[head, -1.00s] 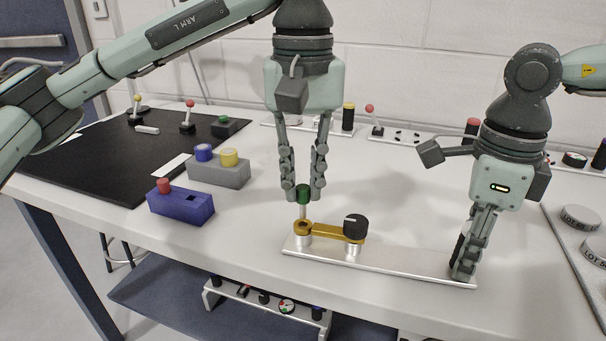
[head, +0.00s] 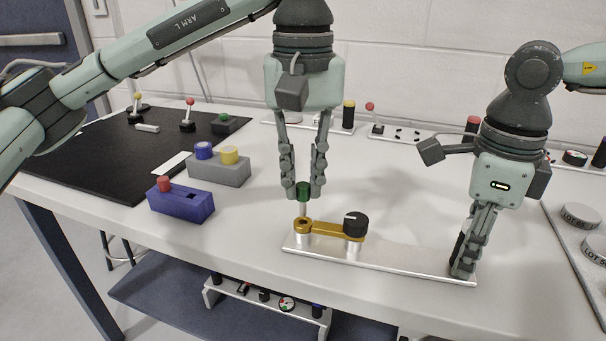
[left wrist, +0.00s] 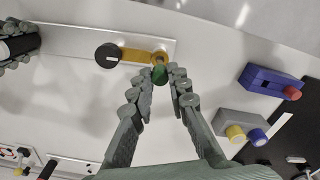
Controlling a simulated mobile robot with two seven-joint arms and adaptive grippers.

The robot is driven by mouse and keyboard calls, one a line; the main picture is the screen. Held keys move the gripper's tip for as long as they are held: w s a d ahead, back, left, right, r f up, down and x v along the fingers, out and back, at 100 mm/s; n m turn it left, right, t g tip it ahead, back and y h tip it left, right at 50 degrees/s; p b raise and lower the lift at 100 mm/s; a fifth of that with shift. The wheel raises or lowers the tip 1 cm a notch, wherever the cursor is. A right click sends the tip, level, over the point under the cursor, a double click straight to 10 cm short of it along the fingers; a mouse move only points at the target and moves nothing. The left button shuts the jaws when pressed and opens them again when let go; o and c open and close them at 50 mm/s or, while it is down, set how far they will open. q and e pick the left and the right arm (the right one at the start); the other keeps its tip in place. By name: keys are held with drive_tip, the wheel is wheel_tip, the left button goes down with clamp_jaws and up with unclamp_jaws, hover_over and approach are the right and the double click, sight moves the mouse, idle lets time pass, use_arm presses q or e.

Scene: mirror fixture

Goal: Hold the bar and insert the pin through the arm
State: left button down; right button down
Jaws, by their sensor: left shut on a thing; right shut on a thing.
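The silver bar (head: 405,262) lies flat near the front of the table. A gold arm (head: 327,230) sits on it, with a ring at its left end and a black knob (head: 355,225) at its right end. My left gripper (head: 303,193) is shut on the green-headed pin (head: 303,191), upright above the ring. The green head also shows between the fingertips in the left wrist view (left wrist: 160,74). Whether the pin's tip is inside the ring is unclear. My right gripper (head: 463,268) is shut at the bar's right end, on a dark grip that its fingers partly hide.
A blue block (head: 182,207) with a red peg and a grey block (head: 218,174) with blue and yellow pegs stand left of the bar. A black mat (head: 85,160) lies further left. Round labelled weights (head: 580,216) stand at the right. Table around the bar is clear.

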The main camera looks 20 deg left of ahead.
sight(304, 185)
use_arm(q)
drive_tip(key=shift+f, duration=1.95)
drive_tip(key=c, duration=1.4)
unclamp_jaws()
drive_tip(key=shift+f, duration=0.1)
wheel_tip(304, 185, up, 12)
drive_tip(key=shift+r, duration=0.1)
drive_tip(key=shift+o, duration=0.5)
